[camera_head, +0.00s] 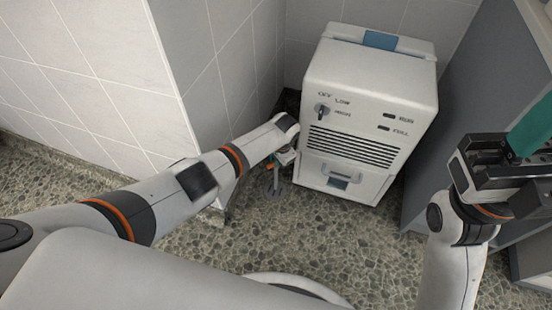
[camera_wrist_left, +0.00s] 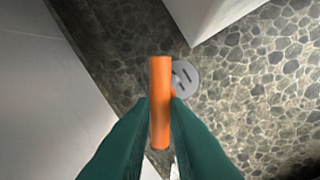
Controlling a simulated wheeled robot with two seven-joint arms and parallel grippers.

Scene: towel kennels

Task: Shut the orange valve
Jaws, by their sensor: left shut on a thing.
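The orange valve handle (camera_wrist_left: 160,78) is a straight bar in the left wrist view, pointing up the picture. My left gripper (camera_wrist_left: 160,104) has its green fingers on both sides of the bar and is shut on it. In the head view the left gripper (camera_head: 283,157) is low in the corner, just left of the white machine. Only a small bit of the orange handle (camera_head: 270,164) shows there; the valve body is mostly hidden. My right gripper (camera_head: 528,132) is at the right edge, partly out of frame, and its opening cannot be made out.
The white machine (camera_head: 355,100) with a knob and grille stands right beside the left gripper. A tiled wall (camera_head: 232,80) is to its left. A round grey plate (camera_wrist_left: 186,76) lies on the pebbled floor below. A grey cabinet (camera_head: 480,90) stands at right.

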